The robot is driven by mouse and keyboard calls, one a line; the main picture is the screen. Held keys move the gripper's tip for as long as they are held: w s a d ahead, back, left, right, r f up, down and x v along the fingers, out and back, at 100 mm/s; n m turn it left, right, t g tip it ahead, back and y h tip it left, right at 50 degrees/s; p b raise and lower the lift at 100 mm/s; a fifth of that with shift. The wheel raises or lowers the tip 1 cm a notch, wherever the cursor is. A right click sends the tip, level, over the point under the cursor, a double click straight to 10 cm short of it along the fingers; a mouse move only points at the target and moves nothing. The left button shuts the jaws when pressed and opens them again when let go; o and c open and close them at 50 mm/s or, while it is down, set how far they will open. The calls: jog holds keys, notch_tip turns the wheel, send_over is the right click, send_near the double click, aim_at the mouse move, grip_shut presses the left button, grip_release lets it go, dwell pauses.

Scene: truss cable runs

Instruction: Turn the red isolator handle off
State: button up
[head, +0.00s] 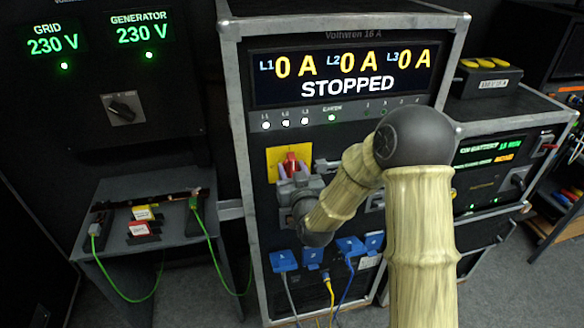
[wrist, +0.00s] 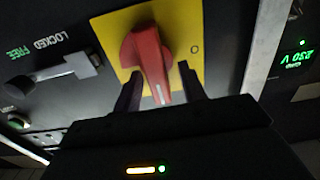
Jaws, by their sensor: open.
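The red isolator handle (head: 291,164) sits on a yellow plate (head: 273,163) on the front of the Voltwron rack, below its display. In the wrist view the red handle (wrist: 151,62) on its yellow plate (wrist: 189,27) has a white mark at its lower end, and an "O" is printed at the plate's side. My gripper (head: 292,177) is at the handle. In the wrist view my gripper's fingers (wrist: 160,85) stand apart, one on each side of the handle's lower end. Whether they touch it is not clear.
The display (head: 342,75) reads 0 A on three lines and STOPPED. A latch marked LOCKED and FREE (wrist: 60,75) is beside the plate. Blue sockets with cables (head: 284,261) are below. A side table (head: 165,245) with green cables stands left.

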jog(key=shift+s+d, duration=0.15)
jog(key=shift+d, duration=0.1)
jog(key=c, duration=0.9)
jog(key=shift+a, duration=0.2)
grip_shut()
jog(key=shift+d, duration=0.2)
